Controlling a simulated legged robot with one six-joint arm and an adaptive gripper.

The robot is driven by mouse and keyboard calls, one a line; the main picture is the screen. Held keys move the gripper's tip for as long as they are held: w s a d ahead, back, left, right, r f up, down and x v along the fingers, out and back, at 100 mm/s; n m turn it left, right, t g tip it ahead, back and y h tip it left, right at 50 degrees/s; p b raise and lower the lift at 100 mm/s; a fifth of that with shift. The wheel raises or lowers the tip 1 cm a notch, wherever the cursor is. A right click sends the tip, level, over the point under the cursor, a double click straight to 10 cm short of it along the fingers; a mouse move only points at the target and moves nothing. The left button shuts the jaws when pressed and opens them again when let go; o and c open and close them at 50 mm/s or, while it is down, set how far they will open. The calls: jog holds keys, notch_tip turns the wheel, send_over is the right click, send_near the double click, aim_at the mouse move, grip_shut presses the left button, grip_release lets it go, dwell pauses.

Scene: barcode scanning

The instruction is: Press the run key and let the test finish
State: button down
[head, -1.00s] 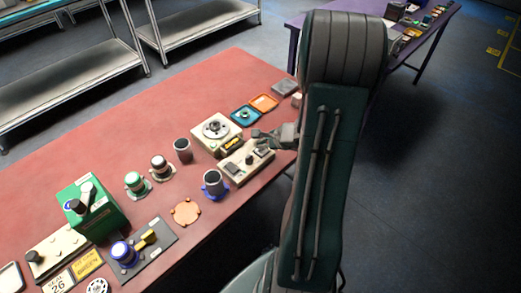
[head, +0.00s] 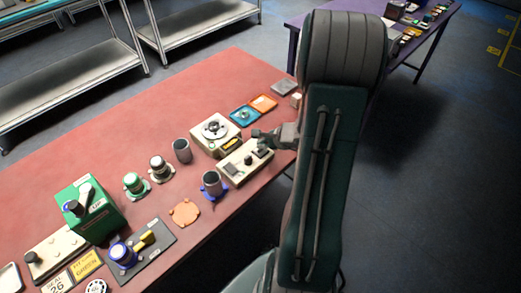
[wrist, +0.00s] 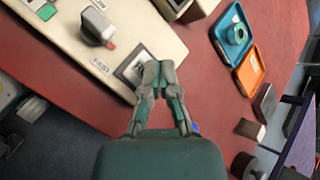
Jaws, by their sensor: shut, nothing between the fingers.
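The cream control box (head: 240,166) stands near the right end of the red table, and its top also shows in the wrist view (wrist: 90,68). The labels are too small to read, so I cannot tell which part is the run key. My gripper (wrist: 158,68) is shut and empty, its tips over or beside the framed square; contact is unclear. In the head view my gripper (head: 259,136) is over the box's far right end.
A cream unit with a round plate (head: 214,131) stands behind the box. Blue (wrist: 231,35) and orange (wrist: 250,72) trays lie to its right. A dark cup (head: 182,150), a cup in a blue holder (head: 213,184) and a green box (head: 91,208) stand leftward.

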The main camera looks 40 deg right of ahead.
aim_at(262, 151)
jog(key=shift+f, duration=0.1)
jog(key=shift+a+f, duration=0.1)
jog(key=shift+f, duration=0.15)
jog(key=shift+f, duration=0.45)
dwell(0.8)
jog(key=shift+r, duration=3.4)
